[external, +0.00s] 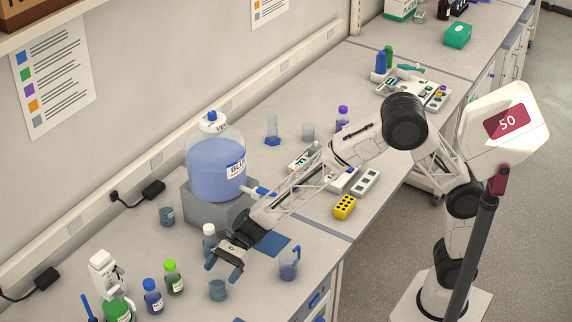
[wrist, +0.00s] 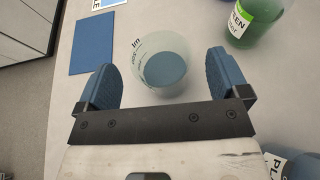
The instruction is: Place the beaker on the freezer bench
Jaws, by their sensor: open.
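A clear beaker (external: 218,288) with some blue liquid stands upright on the near bench. In the wrist view the beaker (wrist: 161,66) lies between my fingertips, with a gap on each side. My gripper (external: 225,267) is open and empty, just above or around the beaker; the exact height is hard to tell. Its two blue fingers also show in the wrist view (wrist: 160,72). No label marks which bench section is the freezer bench.
A blue mat (external: 272,244) and a jug (external: 289,264) lie to the right of my gripper. A white-capped bottle (external: 209,238), green-capped bottle (external: 174,279) and blue-capped bottle (external: 153,297) stand close by. A large blue carboy (external: 215,168) sits on a grey block behind.

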